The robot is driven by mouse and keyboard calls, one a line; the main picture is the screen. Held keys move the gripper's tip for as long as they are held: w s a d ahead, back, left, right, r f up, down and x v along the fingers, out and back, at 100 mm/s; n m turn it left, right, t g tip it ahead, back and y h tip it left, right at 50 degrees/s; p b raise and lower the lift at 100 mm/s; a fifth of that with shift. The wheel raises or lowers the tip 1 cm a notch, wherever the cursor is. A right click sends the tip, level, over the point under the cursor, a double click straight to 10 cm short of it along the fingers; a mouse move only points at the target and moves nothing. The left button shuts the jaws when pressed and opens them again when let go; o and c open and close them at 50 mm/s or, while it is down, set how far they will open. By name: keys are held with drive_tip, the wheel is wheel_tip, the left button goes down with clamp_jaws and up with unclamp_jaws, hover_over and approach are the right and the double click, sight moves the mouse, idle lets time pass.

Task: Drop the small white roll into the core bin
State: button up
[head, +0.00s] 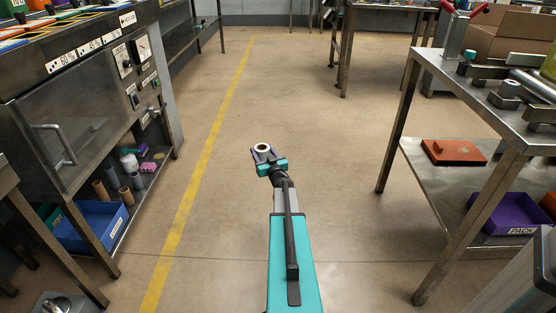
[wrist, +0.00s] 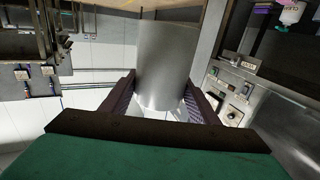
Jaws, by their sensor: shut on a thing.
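The small white roll (head: 263,147) is held upright between the fingers of my gripper (head: 264,156), out over the open floor in the head view. In the wrist view the roll (wrist: 168,65) is a pale, smooth cylinder between the two dark fingers of my gripper (wrist: 166,103). A blue bin (head: 90,226) with a white label stands low on the left, on the bottom shelf under the oven-like machine. I cannot read its label clearly. The gripper is well to the right of this bin and apart from it.
Brown tubes (head: 112,177) and small bottles stand on the shelf beside the blue bin. A yellow line (head: 205,150) runs along the floor. On the right, a steel bench (head: 450,185) holds an orange item (head: 453,152) and a purple bin (head: 510,215) marked PACK. The floor between is clear.

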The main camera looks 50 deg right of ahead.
drive_tip(key=w+a+r+n+t+y, duration=0.1)
drive_tip(key=w+a+r+n+y, duration=0.3)
drive_tip(key=a, duration=0.6)
drive_tip(key=w+a+r+n+y, duration=0.15)
drive_tip(key=a+r+y, duration=0.35)
drive_tip(key=a, duration=0.6)
drive_tip(key=w+a+r+n+t+y, duration=0.1)
drive_tip(key=w+a+r+n+y, duration=0.25)
drive_tip(key=a+r, duration=0.5)
drive_tip(key=s+a+r+n+g+y, duration=0.1)
drive_tip(key=s+a+n+g+y, duration=0.1)
drive_tip(key=a, duration=0.9)
drive_tip(key=s+a+r+n+g+y, duration=0.1)
drive_tip(key=a+y, duration=0.4)
drive_tip(key=a, duration=0.7)
drive_tip(key=s+a+r+n+g+y, duration=0.1)
drive_tip(key=s+a+n+g+y, duration=0.3)
drive_tip(key=a, duration=0.7)
drive_tip(key=shift+s+a+r+n, duration=0.15)
drive_tip(key=shift+s+a+n, duration=0.2)
drive_tip(key=shift+n, duration=0.15)
